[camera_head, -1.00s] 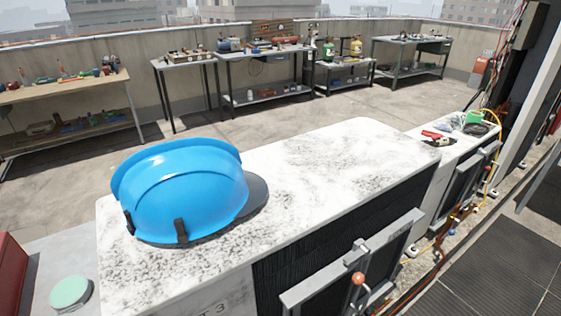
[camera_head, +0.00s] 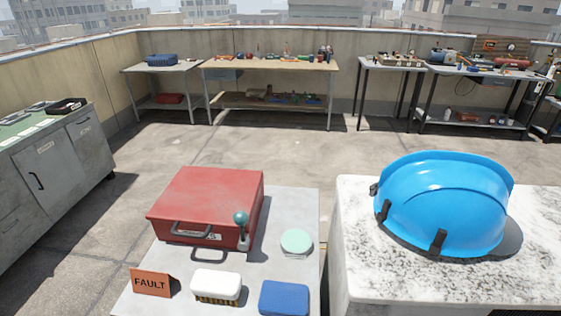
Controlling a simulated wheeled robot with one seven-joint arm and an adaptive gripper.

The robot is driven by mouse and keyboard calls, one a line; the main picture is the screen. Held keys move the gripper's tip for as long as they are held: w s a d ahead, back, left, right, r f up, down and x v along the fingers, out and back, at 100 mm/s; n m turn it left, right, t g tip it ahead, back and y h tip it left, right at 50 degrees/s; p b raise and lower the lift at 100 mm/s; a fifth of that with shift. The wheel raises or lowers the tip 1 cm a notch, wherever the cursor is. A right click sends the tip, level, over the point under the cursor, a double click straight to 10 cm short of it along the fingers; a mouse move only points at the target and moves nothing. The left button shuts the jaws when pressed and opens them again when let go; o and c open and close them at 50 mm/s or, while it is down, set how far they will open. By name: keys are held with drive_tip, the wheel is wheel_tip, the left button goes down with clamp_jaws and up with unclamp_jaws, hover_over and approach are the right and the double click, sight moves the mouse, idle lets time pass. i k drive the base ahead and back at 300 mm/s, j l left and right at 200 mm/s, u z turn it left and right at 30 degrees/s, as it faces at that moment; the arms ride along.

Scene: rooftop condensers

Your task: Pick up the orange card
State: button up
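An orange card (camera_head: 151,283) marked "FAULT" stands tilted at the front left of a grey surface (camera_head: 278,274). It is left of a white brush (camera_head: 217,287) and in front of a red metal box (camera_head: 207,207). The card looks clear of the box and the brush. My gripper is not in view.
A blue sponge-like block (camera_head: 284,298) and a pale green round lid (camera_head: 297,242) share the grey surface. A grey cabinet (camera_head: 52,165) stands at left. Open floor lies between.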

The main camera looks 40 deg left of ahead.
sight(144, 282)
drive_tip(key=u, duration=1.9)
drive_tip(key=j+u, duration=0.2)
drive_tip(key=i+j, duration=0.1)
drive_tip(key=j, duration=0.65)
drive_tip(key=i+j, duration=0.15)
drive_tip(key=j, duration=0.25)
drive_tip(key=i+j+u, duration=0.1)
drive_tip(key=j, duration=0.3)
